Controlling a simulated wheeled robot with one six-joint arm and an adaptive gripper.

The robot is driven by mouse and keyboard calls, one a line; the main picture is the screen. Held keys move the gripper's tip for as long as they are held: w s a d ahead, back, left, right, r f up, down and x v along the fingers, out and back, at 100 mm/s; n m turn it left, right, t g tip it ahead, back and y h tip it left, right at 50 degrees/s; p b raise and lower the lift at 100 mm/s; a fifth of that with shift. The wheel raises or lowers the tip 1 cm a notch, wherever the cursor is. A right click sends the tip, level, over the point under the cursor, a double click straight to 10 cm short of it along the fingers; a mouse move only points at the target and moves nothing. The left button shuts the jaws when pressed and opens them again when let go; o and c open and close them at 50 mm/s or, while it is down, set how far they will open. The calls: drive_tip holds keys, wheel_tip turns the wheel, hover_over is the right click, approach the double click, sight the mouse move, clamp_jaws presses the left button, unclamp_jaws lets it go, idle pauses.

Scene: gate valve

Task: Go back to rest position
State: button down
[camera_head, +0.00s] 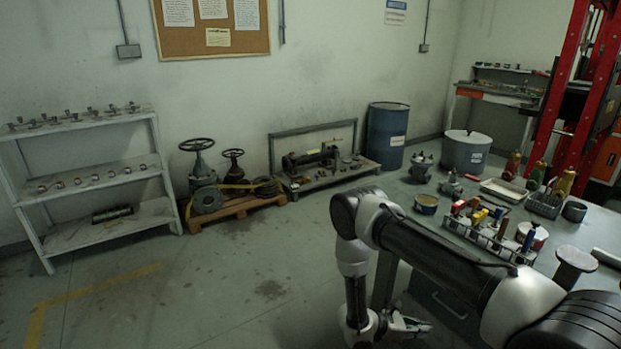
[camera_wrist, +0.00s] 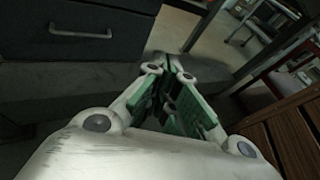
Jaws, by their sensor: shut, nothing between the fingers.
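My gripper (camera_head: 412,328) is low beside the workbench in the head view, partly cut by the lower edge of the picture. In the wrist view my gripper (camera_wrist: 172,68) has its fingers with green pads brought together at the tips, with nothing held between them. A dark drawer front (camera_wrist: 80,32) with a handle lies at the left of the wrist view. A gate valve with a dark handwheel (camera_head: 198,160) stands on a wooden pallet (camera_head: 240,204) against the back wall, well away from my gripper. A smaller valve with a red handwheel (camera_head: 233,160) stands next to it.
The workbench (camera_head: 400,190) at the right holds tins, bottles and a tool rack (camera_head: 490,232). A white shelf (camera_head: 95,175) stands at the left. A blue drum (camera_head: 387,135) and a grey bin (camera_head: 466,155) stand at the back. The floor (camera_head: 215,280) at centre left is clear.

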drive_tip(key=s+r+m+g+y, duration=0.35)
drive_tip(key=r+m, duration=0.25)
drive_tip(key=r, duration=1)
drive_tip(key=s+r+m+g+y, duration=0.2)
drive_tip(key=r+m+g+y, duration=0.3)
drive_tip(key=r, duration=1.1)
drive_tip(key=s+r+m+t+y, duration=0.3)
drive_tip(key=s+r+t, duration=0.3)
drive_tip(key=r, duration=0.7)
drive_tip(key=s+d+r+m+t+y, duration=0.1)
drive_tip(key=s+r+m+t+y, duration=0.2)
drive_tip(key=s+r+m+t, duration=0.3)
drive_tip(key=v, duration=0.8)
drive_tip(key=shift+s+d, duration=0.2)
drive_tip(key=shift+s, duration=0.1)
drive_tip(key=shift+f, duration=0.1)
